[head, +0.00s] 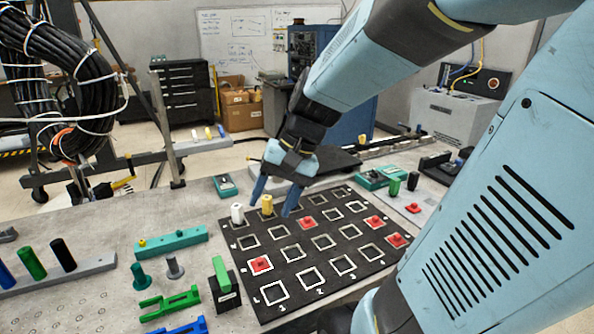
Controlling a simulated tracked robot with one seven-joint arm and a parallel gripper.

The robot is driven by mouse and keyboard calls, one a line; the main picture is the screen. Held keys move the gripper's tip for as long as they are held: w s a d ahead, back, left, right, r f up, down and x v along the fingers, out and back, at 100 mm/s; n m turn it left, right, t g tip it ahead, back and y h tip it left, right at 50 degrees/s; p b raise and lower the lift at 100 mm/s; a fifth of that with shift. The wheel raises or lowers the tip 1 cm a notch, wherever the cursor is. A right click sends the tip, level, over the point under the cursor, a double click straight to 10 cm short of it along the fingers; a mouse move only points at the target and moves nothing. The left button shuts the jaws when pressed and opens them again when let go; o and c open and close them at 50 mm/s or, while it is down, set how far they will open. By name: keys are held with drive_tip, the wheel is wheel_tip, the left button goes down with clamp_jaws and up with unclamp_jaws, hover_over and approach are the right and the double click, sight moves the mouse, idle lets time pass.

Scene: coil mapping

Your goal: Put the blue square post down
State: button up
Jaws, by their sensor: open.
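My gripper (273,205) is open and points down over the far left part of a black mat (290,254) marked with white squares. A yellow post (267,204) stands on the mat's far edge and shows between the two blue fingers; I cannot tell whether they surround it or are in front of it. A white post (237,213) stands just left of the fingers. I cannot pick out a blue square post; a blue round post (5,276) leans in the rack at the far left.
Red pieces (261,264) sit in several mat squares. A grey rack (90,267) holds green and black posts at left. A green block (172,242), a black box with a green piece (223,284) and green and blue clips lie left of the mat. Several squares are empty.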

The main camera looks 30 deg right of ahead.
drive_tip(key=s+d+r+n+t+h, duration=0.3)
drive_tip(key=s+r+n+t+h, duration=0.1)
drive_tip(key=r, duration=0.3)
drive_tip(key=shift+d+n+h, duration=0.3)
